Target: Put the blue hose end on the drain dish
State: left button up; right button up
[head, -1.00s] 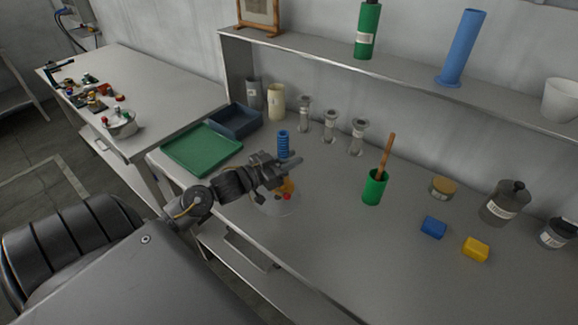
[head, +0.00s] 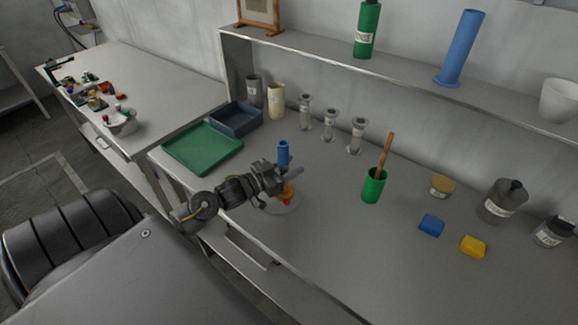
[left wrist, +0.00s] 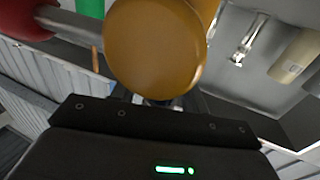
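The blue cylindrical piece (head: 283,152), which looks like the blue hose end, stands upright just behind and above my left gripper (head: 284,178). My left gripper overlaps its lower part, so I cannot tell whether the fingers touch or hold it. Below the gripper are an orange and a red part (head: 287,199) over a pale round dish (head: 280,208), probably the drain dish, partly hidden. In the left wrist view a large orange-brown round part (left wrist: 155,50) covers the fingertips. A red part (left wrist: 25,20) with a grey stem is beside it. My right gripper is out of view.
A green tray (head: 203,148) and a dark blue bin (head: 238,120) stand at the bench's left end. Several grey glass-like columns (head: 330,126) stand behind. A green cup (head: 373,187), blue block (head: 431,225) and yellow block (head: 472,246) are to the right.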

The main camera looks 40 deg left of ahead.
pick_arm(q)
jog(key=b+v, duration=0.2)
jog(key=v, duration=1)
jog(key=shift+r+b, duration=0.2)
jog(key=shift+b, duration=0.15)
